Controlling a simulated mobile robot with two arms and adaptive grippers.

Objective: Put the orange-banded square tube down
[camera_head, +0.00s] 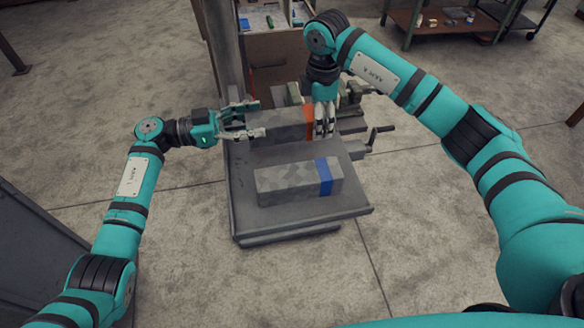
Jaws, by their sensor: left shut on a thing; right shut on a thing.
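The orange-banded square tube (283,128) is a grey bar with an orange band near its right end. It lies level over the far part of a grey machine table; I cannot tell whether it touches the table. My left gripper (258,121) is shut on its left end, coming in from the left. My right gripper (324,128) points down and is shut on its right end, next to the orange band. The fingers hide parts of both ends.
A blue-banded square tube (290,185) lies on the near part of the machine table (345,205). A vise with a crank handle (374,138) stands behind and to the right. A column (222,50) rises at the back left. A wheeled cart (440,22) stands far right.

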